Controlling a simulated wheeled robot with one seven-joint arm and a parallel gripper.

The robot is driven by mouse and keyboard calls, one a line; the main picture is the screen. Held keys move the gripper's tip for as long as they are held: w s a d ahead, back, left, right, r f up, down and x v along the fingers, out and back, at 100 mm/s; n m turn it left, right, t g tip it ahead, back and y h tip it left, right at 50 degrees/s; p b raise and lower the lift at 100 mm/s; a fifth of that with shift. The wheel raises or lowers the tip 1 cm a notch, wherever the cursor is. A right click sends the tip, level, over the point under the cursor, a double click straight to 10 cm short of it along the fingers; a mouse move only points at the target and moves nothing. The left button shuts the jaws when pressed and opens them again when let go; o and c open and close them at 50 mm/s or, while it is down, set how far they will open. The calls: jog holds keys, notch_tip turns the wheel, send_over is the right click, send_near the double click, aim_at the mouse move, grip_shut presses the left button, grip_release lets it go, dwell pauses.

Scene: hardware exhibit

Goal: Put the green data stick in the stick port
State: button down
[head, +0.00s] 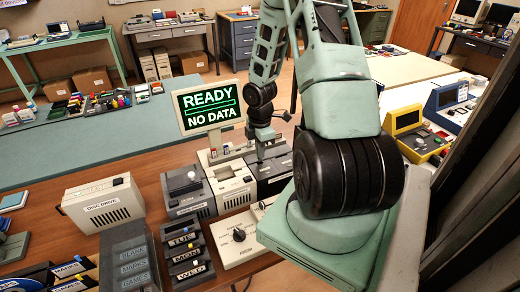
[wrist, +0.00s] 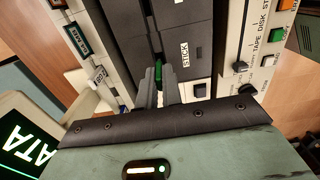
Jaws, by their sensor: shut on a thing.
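In the wrist view my gripper (wrist: 159,84) is shut on the green data stick (wrist: 158,71). Only a small green part shows between the fingertips. The fingers point at a dark unit (wrist: 193,25) with a white STICK label beside them. The stick port's opening is hidden, and I cannot tell whether the stick touches it or is inside. In the head view my gripper (head: 268,146) is low over the dark units behind the desk's front row; the stick is not discernible there.
A screen (head: 208,105) reading READY, NO DATA stands left of my gripper. A pale panel (wrist: 255,50) with switches and a knob lies right in the wrist view. A disc drive box (head: 103,204) and a dark labelled rack (head: 187,253) stand on the wooden desk.

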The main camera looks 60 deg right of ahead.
jog(key=shift+f, duration=0.1)
jog(key=shift+f+b, duration=0.9)
jog(key=shift+f, duration=0.3)
jog(key=c, duration=1.5)
grip_release()
jog(key=shift+r, duration=0.1)
notch_tip(320, 180, up, 8)
jog(key=p, duration=0.8)
